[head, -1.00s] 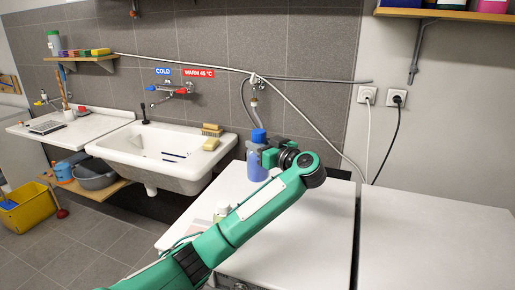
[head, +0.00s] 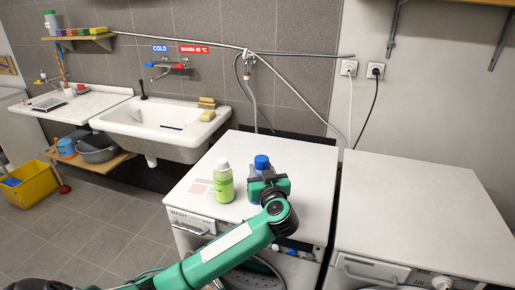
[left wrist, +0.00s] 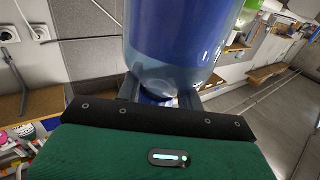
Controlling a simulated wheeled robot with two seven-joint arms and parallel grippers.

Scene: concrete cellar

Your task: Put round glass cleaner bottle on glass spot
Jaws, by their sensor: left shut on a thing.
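A blue bottle with a blue cap (head: 261,162) is held in my left gripper (head: 265,186), over the left washing machine's white top (head: 305,185). The left wrist view shows its clear, rounded body with blue liquid (left wrist: 185,35) between the fingers. It looks upright. Its base is hidden behind my gripper, so I cannot tell whether it touches the top. A green bottle with a pale cap (head: 223,182) stands just left of it. A pale printed patch (head: 201,188) lies left of the green bottle; I cannot read which spot it marks. My right gripper is not in view.
A second white machine (head: 425,215) stands to the right across a narrow gap. The back and right of the left machine's top are clear. A yellow bucket (head: 30,185) is on the floor.

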